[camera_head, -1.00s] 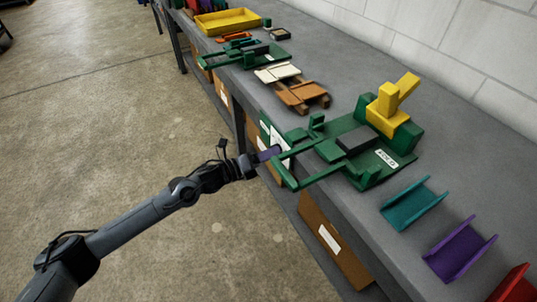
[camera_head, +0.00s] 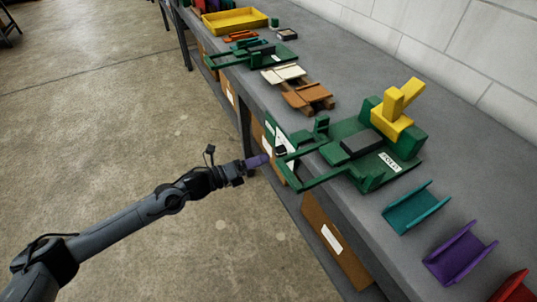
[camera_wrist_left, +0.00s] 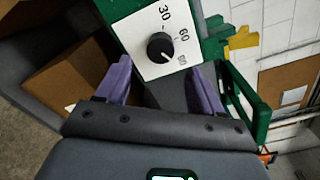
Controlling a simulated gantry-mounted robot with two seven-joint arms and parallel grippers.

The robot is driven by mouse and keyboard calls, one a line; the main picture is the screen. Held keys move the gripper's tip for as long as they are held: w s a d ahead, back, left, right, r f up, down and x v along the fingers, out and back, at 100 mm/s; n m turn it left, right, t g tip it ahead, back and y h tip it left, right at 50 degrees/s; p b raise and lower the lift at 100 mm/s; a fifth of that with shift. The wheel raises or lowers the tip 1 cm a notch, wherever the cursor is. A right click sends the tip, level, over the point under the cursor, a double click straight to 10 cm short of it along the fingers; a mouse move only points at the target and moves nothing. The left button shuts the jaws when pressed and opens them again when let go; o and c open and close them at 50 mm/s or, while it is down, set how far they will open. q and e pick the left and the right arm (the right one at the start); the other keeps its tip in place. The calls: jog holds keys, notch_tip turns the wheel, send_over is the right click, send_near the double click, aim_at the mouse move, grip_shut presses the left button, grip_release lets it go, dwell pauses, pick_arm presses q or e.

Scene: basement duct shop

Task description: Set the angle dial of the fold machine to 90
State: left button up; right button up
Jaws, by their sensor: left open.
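The green fold machine (camera_head: 372,140) stands at the bench's front edge, with a yellow part on top. Its white dial plate (camera_wrist_left: 145,22) faces the aisle and shows 30, 60 and 90. The black angle dial (camera_wrist_left: 160,46) is round; its white mark points to the lower right, toward the 90 side, but I cannot tell whether exactly at 90. The dial also shows small in the head view (camera_head: 281,151). My left gripper (camera_head: 260,161) has purple fingers, apart and empty, in front of the dial and clear of it. In the wrist view the open fingers (camera_wrist_left: 160,72) lie below the dial. My right gripper is not in view.
Green bars of the machine (camera_head: 320,178) jut out past the bench edge beside my left gripper. Teal (camera_head: 417,208) and purple (camera_head: 460,254) channels lie on the bench to the right. Cardboard boxes (camera_head: 335,240) stand below. The aisle floor on the left is free.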

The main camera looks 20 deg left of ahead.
pick_arm(q)
jog(key=shift+p+v, duration=0.45)
jog(key=shift+v, duration=2.1)
